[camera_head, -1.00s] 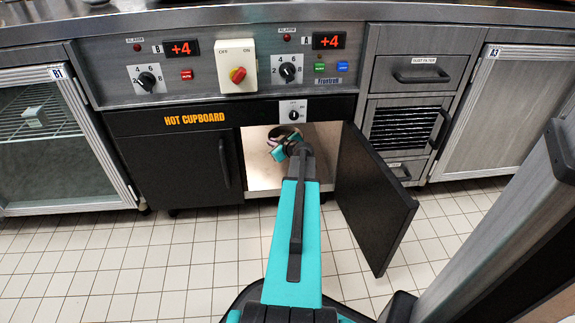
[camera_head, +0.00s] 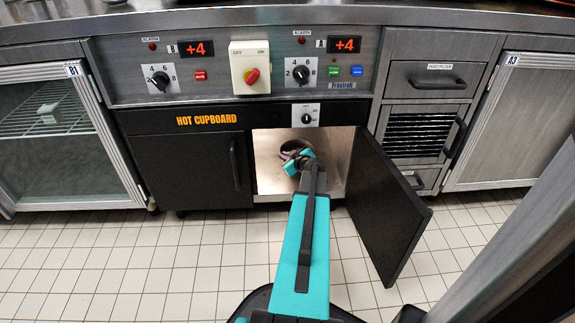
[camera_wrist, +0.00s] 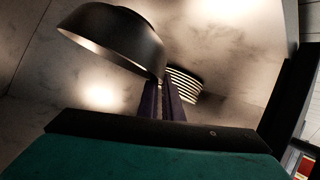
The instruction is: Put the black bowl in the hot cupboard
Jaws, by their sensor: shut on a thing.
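The hot cupboard (camera_head: 190,160) is the black unit under the control panel. Its right door (camera_head: 388,210) stands open and its left door is shut. My gripper (camera_head: 290,158) is inside the lit opening, at the end of my teal arm. In the wrist view my gripper (camera_wrist: 163,100) is shut on the rim of the black bowl (camera_wrist: 115,38), which is tilted on its side. In the head view the bowl (camera_head: 296,147) shows only partly, behind my gripper. I cannot tell whether the bowl touches the cupboard floor.
The cupboard's pale inside floor (camera_head: 270,186) is bare around my gripper. A glass-door fridge (camera_head: 60,150) stands left, and drawers (camera_head: 430,80) stand right of the open door.

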